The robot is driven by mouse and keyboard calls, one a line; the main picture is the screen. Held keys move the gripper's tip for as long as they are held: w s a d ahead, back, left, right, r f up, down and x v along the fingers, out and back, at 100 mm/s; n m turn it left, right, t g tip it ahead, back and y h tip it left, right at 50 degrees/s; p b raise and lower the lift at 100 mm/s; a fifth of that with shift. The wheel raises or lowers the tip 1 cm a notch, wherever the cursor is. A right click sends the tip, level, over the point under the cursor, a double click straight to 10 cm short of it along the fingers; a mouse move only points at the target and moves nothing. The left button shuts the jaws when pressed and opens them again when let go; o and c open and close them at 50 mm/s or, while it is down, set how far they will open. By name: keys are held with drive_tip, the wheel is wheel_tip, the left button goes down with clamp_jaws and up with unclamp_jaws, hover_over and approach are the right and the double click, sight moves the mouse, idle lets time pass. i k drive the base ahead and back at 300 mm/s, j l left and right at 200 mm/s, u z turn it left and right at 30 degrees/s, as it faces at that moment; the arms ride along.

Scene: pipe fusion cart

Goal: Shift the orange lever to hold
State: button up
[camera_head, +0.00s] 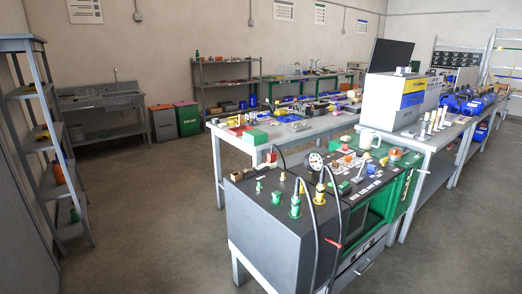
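The pipe fusion cart (262,232) stands in the middle foreground, a dark grey cabinet with a sloped top and green parts on its right side. Its top carries a round dial gauge (315,162), several small knobs and fittings, and black hoses. Small orange parts (347,160) sit on the panel right of the gauge. A red-orange handle-like piece (333,243) shows at the front by the hoses. I cannot tell which of these is the orange lever, nor its setting. My gripper is not in view.
A workbench (335,124) with tools stands behind the cart, and another bench with grey, yellow and blue boxes (398,90) is at right. A shelf rack (75,185) stands at left. The floor (150,215) between the rack and the cart is clear.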

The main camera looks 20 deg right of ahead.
sight(366, 155)
drive_tip(key=i+l+z, duration=0.2)
drive_tip(key=i+z, duration=0.75)
drive_tip(key=i, duration=0.15)
drive_tip(key=i+l, duration=0.2)
drive_tip(key=i, duration=0.4)
drive_tip(key=i+l+z, duration=0.25)
drive_tip(key=z, duration=0.15)
drive_tip(key=i+l+z, duration=0.15)
drive_tip(key=i+z, duration=0.25)
